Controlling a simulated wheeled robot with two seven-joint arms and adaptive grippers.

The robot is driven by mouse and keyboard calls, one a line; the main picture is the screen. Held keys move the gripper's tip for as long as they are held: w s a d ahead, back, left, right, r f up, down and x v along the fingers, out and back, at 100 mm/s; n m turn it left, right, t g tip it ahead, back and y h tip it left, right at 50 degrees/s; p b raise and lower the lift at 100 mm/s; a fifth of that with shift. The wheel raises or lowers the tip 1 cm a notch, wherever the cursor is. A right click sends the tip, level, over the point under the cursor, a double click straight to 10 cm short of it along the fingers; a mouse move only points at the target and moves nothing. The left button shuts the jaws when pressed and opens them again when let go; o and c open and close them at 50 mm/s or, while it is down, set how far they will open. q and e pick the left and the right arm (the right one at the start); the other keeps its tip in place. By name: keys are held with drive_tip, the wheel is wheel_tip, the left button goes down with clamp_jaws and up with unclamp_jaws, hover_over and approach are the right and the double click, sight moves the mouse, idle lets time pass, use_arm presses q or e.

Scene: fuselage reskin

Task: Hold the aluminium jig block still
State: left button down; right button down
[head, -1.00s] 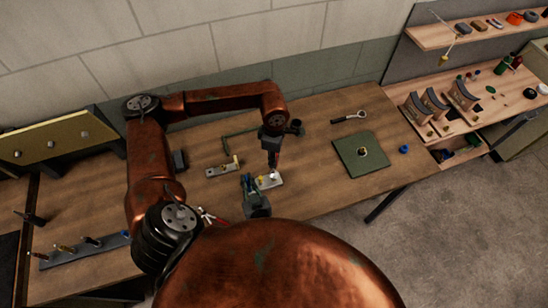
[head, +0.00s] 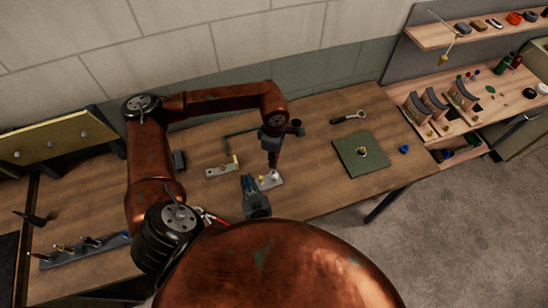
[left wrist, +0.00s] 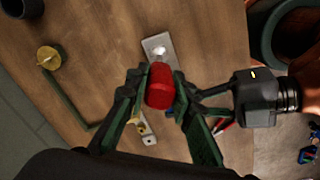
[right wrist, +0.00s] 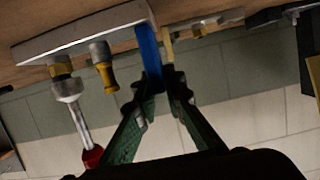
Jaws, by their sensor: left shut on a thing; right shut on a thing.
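The aluminium jig block (head: 271,182) is a small pale plate lying flat on the bench. Its underside edge and flat body also show in the right wrist view (right wrist: 85,32), with brass-collared pins (right wrist: 102,65) standing on it. My right gripper (right wrist: 160,88) is shut on an upright blue tab (right wrist: 148,48) at the block's end. My left gripper (left wrist: 157,88) is shut on the red handle (left wrist: 160,86) of a tool above the block. The tool's metal shaft (right wrist: 76,118) reaches down to one pin. In the left wrist view the handle hides part of the block (left wrist: 158,46).
A second small plate with a brass piece (head: 222,168) lies left of the block. A green square plate (head: 361,154) and a ratchet-like tool (head: 348,117) lie to the right. A pin rack (head: 85,250) stands at the left. Bare wood lies between them.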

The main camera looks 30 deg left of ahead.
use_arm(q)
drive_tip(key=shift+f, duration=0.85)
drive_tip(key=m, duration=1.3)
drive_tip(key=shift+s, duration=0.15)
drive_tip(key=m, duration=0.6)
drive_tip(key=shift+a, duration=0.1)
drive_tip(key=shift+n, duration=0.4)
drive_tip(key=shift+n, duration=0.7)
